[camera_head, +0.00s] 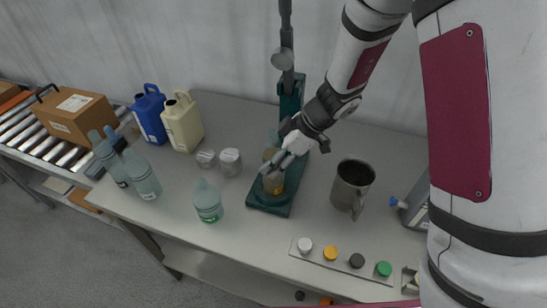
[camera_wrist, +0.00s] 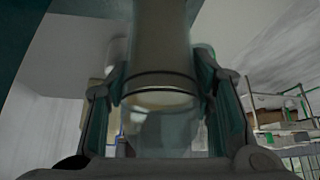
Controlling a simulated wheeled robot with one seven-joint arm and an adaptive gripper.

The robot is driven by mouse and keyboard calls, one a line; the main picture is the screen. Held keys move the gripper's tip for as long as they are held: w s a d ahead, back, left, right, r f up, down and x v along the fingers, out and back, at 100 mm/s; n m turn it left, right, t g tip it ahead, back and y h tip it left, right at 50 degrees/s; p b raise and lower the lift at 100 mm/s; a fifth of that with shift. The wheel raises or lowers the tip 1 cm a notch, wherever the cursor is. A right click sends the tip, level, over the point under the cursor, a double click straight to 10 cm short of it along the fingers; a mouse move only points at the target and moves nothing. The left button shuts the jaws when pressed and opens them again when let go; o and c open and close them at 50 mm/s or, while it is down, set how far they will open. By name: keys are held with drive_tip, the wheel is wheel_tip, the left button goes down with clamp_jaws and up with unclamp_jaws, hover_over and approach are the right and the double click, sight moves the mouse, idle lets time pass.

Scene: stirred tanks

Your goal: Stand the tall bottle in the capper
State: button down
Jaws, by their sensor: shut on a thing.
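The capper (camera_head: 268,207) is a dark green press with a flat base, an upright post and a lever at the top. A clear, brownish bottle (camera_head: 273,184) stands about upright over the round seat of the capper's base. I cannot tell whether its bottom touches the seat. My gripper (camera_head: 279,165) is shut on this bottle from above and the right, and partly hides its upper part. In the wrist view the bottle (camera_wrist: 162,98) fills the space between the two fingers, with a dark ring around it.
Two tall bluish bottles (camera_head: 141,175) and a squat one (camera_head: 208,204) stand to the left. Two small jars (camera_head: 230,162), blue (camera_head: 149,115) and cream jugs (camera_head: 182,124) are behind. A metal mug (camera_head: 352,186) is close on the right. A strip with coloured caps (camera_head: 331,254) lies in front.

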drive_tip(key=c, duration=0.7)
unclamp_jaws()
drive_tip(key=shift+f, duration=0.1)
drive_tip(key=shift+c, duration=0.2)
drive_tip(key=b+v, duration=0.2)
drive_tip(key=v, duration=1.1)
drive_tip(key=s+d+r+m+t+h, duration=0.2)
drive_tip(key=s+d+r+m+h, duration=0.1)
drive_tip(key=s+d+r+m, duration=0.2)
drive_tip(key=s+d+r+m+t+h, duration=0.2)
drive_tip(key=s+d+r+m, duration=0.4)
drive_tip(key=s+r+m, duration=0.3)
drive_tip(key=shift+s+m+t+h, duration=0.3)
drive_tip(key=shift+s+m+h, duration=0.65)
drive_tip(key=shift+s, duration=1.45)
